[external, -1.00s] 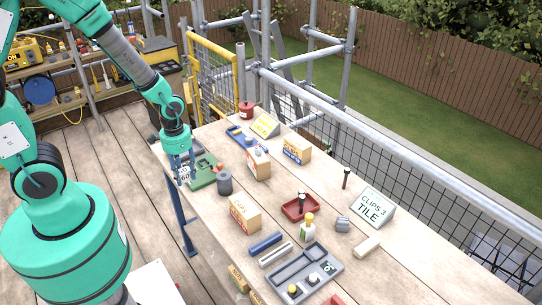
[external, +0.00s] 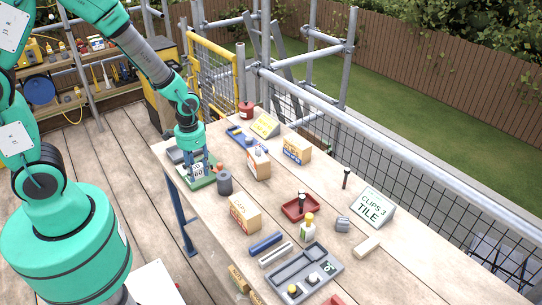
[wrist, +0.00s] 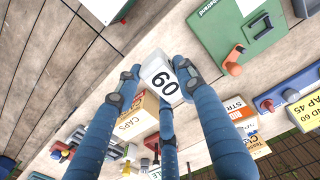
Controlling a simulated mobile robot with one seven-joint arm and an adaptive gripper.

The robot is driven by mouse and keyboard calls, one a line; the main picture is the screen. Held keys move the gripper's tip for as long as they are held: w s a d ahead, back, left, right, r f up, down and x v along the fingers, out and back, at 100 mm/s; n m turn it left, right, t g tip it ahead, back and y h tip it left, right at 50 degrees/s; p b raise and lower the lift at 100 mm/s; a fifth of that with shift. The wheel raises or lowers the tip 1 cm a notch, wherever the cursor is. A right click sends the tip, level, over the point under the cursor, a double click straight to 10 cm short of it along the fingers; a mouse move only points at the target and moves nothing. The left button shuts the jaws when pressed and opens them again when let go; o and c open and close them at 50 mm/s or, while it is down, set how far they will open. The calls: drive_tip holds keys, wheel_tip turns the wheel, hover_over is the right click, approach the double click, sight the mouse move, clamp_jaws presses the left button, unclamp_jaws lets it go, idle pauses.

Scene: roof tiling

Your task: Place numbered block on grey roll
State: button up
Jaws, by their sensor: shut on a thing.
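The numbered block is white with a black "60". My gripper (external: 197,167) is shut on the block (external: 198,171), and the external view shows it above or at the green tray near the bench's left end. In the wrist view the block (wrist: 160,80) sits between the blue fingers of my gripper (wrist: 163,85), its number facing the camera. The grey roll (external: 225,184), a dark upright cylinder, stands on the bench just right of the block and tray, apart from the block. I cannot make out the roll in the wrist view.
The green tray (external: 203,184) has an orange piece (external: 220,168) at its edge. A caps box (external: 244,214) stands in front of the roll, and another box (external: 258,164) stands behind it to the right. Bare bench lies between them.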

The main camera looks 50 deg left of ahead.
hover_over(225, 176)
drive_tip(key=shift+s+f, duration=0.1)
drive_tip(key=shift+f, duration=0.45)
drive_tip(key=shift+f+b, duration=0.4)
drive_tip(key=shift+f, duration=1.35)
drive_tip(key=shift+f, duration=0.1)
drive_tip(key=o, duration=1.2)
drive_tip(key=shift+c, duration=0.2)
wheel_tip(225, 176, up, 12)
drive_tip(key=p, duration=0.1)
